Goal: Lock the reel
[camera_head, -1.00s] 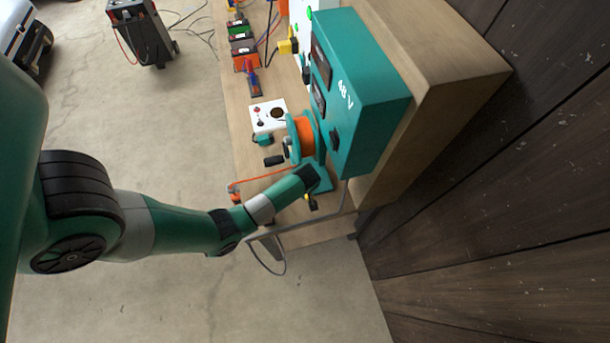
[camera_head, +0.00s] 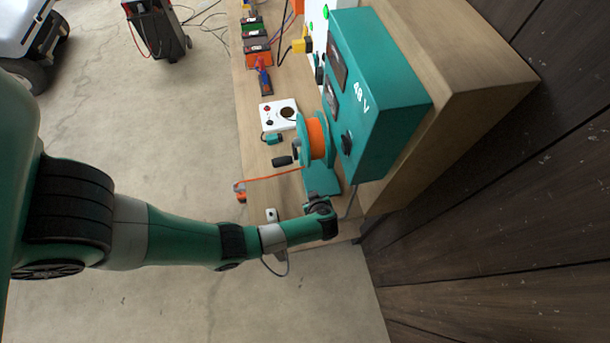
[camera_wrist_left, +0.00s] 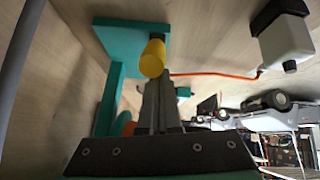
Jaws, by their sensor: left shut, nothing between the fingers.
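The reel (camera_head: 316,139) has an orange drum between teal flanges and stands on the bench. A black crank handle (camera_head: 283,161) sticks out on its left side. Its teal base plate (camera_head: 322,182) lies towards the bench's near end and also shows in the left wrist view (camera_wrist_left: 112,38). A yellow knob (camera_wrist_left: 153,58) sits at the plate's edge, right by the fingertips of my left gripper (camera_wrist_left: 158,88). The fingers are shut and empty; I cannot tell whether they touch the knob. In the head view my left wrist is just below the base plate, and the knob is hidden. My right gripper is not in view.
A teal 48 V box (camera_head: 385,100) stands right beside the reel. An orange cord (camera_head: 272,177) runs left from the reel to a small orange-and-grey piece (camera_head: 240,190). A white panel (camera_head: 278,113) lies behind. A white block (camera_wrist_left: 285,42) shows in the wrist view.

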